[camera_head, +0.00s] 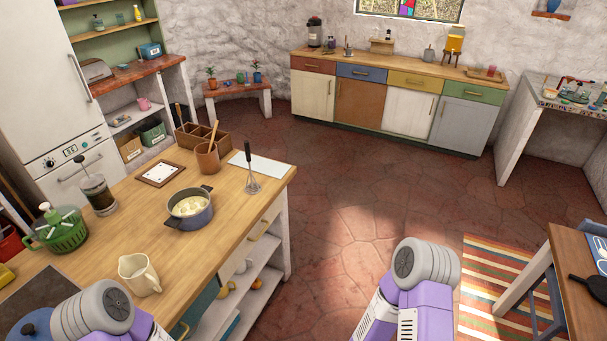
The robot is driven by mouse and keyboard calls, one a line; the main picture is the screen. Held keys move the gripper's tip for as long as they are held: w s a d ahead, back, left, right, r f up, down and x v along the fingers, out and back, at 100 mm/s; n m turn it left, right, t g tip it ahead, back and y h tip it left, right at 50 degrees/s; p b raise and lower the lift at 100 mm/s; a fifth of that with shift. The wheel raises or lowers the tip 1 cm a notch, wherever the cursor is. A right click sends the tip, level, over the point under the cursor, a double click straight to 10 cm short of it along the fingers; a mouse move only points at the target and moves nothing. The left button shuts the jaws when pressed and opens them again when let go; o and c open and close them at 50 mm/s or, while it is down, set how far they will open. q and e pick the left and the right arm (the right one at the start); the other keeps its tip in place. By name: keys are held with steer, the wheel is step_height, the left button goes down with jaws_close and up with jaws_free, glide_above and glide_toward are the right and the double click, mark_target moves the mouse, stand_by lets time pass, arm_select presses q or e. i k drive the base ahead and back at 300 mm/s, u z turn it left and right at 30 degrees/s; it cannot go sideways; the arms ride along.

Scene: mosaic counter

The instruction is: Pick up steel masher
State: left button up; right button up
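A steel utensil with a black handle, which looks like the steel masher (252,184), stands upright on the wooden island counter (150,235). It is near the far right edge, in front of a white sheet (260,167). A dark blue-grey pot (190,218) with pale lumps inside stands to its left and nearer to me. Purple and grey parts of both my arms show at the bottom of the view, apart from the masher. Neither gripper is in view, so their fingers and contents are hidden.
A utensil crock (208,159), a cream jug (139,278), a French press (98,195) and a green basket (62,232) stand on the island. Counter around the masher's base is mostly clear. Open floor (350,210) lies right of the island; a table (580,280) stands at right.

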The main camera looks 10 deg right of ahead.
mark_target(247, 145)
steer(key=z, duration=0.95)
steer(key=i, duration=2.85)
steer(key=u, duration=2.7)
